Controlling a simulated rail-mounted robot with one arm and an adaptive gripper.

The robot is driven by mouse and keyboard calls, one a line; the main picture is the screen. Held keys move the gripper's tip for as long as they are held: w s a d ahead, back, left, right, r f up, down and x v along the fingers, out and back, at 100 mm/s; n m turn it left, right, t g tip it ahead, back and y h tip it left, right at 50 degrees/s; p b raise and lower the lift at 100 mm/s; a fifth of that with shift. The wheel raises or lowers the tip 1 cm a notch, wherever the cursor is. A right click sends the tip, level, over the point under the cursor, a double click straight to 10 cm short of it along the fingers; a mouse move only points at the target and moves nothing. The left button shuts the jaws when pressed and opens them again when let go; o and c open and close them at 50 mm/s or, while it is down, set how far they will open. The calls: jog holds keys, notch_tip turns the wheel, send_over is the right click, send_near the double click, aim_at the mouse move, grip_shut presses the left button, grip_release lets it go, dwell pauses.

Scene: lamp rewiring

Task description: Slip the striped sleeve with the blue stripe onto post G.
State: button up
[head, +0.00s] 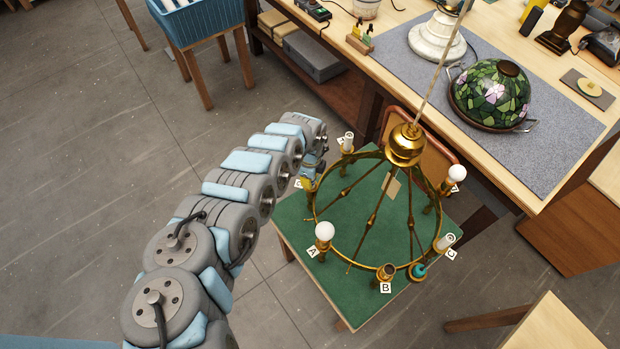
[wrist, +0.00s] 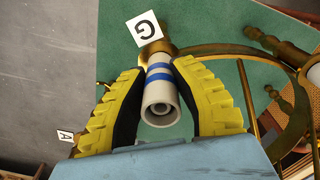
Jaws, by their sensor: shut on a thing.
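The sleeve (wrist: 160,88) is white with blue stripes. In the wrist view it sits between the two yellow-padded fingers of my gripper (wrist: 160,66), which is shut on it. Its open end faces the camera. Its far end meets the brass cup of post G (wrist: 157,50), beside the white G tag (wrist: 146,28). The sleeve looks in line with the post; I cannot tell how far down it sits. In the head view my gripper (head: 309,180) is at the left side of the brass ring lamp (head: 318,222), and the sleeve is mostly hidden there.
Posts around the ring carry white bulbs (head: 324,231) and pale sleeves (head: 445,242). Post B (head: 387,271) shows an open brass cup. The lamp hangs over a green-topped table (head: 335,290). A workbench with a stained-glass shade (head: 490,95) stands behind.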

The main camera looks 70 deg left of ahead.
jog(key=o, duration=0.8)
jog(key=shift+a+r, duration=0.1)
jog(key=shift+r, duration=5.9)
jog(key=shift+w, duration=0.1)
